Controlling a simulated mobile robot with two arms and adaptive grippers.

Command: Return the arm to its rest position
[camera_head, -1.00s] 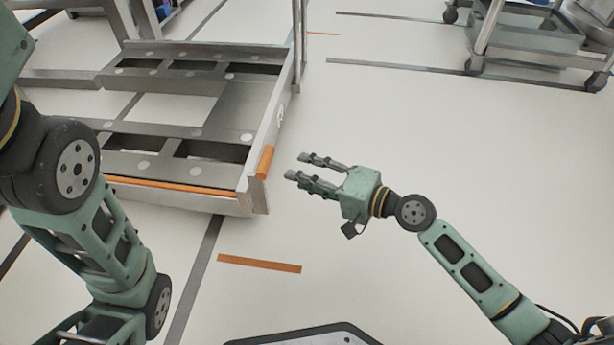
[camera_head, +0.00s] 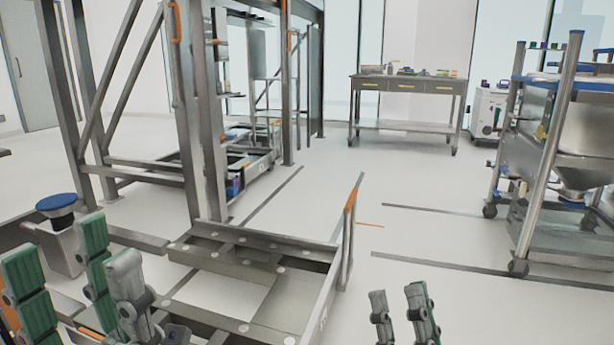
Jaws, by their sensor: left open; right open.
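My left gripper (camera_head: 65,255) shows at the lower left of the head view. Its green-padded fingers point up and stand apart, with nothing between them. My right gripper (camera_head: 400,300) shows at the bottom, right of the middle. Its fingers also point up, apart and empty, over bare floor. The palms of both grippers and most of both arms are below the picture edge, so the full arm pose is hidden.
A low metal frame (camera_head: 238,268) with an orange-tipped post lies ahead, between the grippers. A tall steel frame (camera_head: 203,120) stands behind it. A wheeled steel rack (camera_head: 545,150) is at the right and a table (camera_head: 408,84) at the back.

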